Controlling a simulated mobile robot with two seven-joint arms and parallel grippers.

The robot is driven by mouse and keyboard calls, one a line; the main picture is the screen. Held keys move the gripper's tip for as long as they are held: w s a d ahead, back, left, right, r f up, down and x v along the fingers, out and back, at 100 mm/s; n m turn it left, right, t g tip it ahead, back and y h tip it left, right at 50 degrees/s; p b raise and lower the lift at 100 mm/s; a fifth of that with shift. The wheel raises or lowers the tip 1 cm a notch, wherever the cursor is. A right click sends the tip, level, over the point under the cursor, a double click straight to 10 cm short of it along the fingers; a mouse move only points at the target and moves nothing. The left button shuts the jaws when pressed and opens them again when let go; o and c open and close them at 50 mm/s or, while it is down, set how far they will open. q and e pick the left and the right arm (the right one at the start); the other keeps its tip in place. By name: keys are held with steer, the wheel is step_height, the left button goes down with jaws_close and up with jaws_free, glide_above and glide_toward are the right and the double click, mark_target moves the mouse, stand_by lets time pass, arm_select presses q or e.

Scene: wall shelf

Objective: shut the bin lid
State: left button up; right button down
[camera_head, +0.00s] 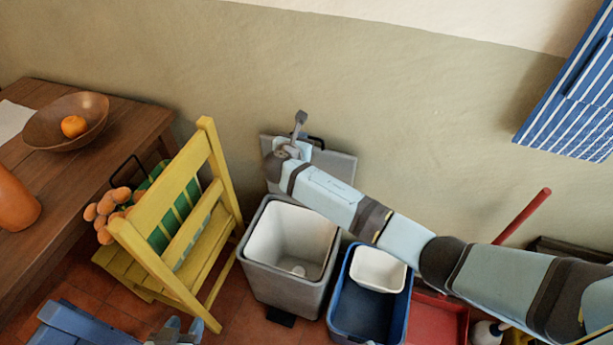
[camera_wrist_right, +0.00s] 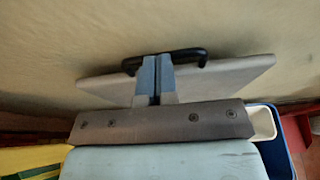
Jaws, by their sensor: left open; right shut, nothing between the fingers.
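The grey bin (camera_head: 290,283) stands open on the floor, its pale inner bucket (camera_head: 290,238) showing a small light item at the bottom. Its grey lid (camera_head: 341,170) stands raised behind it, close to the wall. The lid's black handle (camera_head: 318,143) is at its top edge. My right gripper (camera_head: 300,118) is shut and empty at the top of the lid, by the handle. In the right wrist view its fingers (camera_wrist_right: 157,62) overlap the handle (camera_wrist_right: 190,52) and lid (camera_wrist_right: 235,76); I cannot tell whether they touch. My left gripper (camera_head: 178,328) is open, low at the bottom edge.
A yellow chair (camera_head: 172,215) stands left of the bin. A blue bin (camera_head: 358,308) with a white tub (camera_head: 378,270) stands to its right, beside a red container (camera_head: 440,318). A wooden table (camera_head: 60,225) is at left. A striped blue cloth (camera_head: 570,110) hangs upper right.

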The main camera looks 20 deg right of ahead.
arm_select(q)
steer(key=shift+f+b, duration=0.35)
arm_select(e)
steer(key=shift+f, duration=1.75)
stand_by(0.6)
arm_select(q)
steer(key=shift+r, duration=0.15)
arm_select(e)
steer(key=shift+s+a, duration=0.1)
steer(key=shift+s, duration=0.05)
arm_select(q)
steer(key=shift+r+p, duration=2.1)
steer(key=shift+p, duration=0.15)
arm_select(e)
steer(key=shift+s+a+f, duration=0.1)
steer(key=shift+s+a, duration=0.45)
steer(key=shift+s, duration=0.25)
steer(key=shift+s+a+f, duration=0.1)
steer(key=shift+s+a, duration=0.4)
steer(key=shift+s, duration=0.25)
steer(key=shift+s+a, duration=0.55)
steer(key=shift+s, duration=0.25)
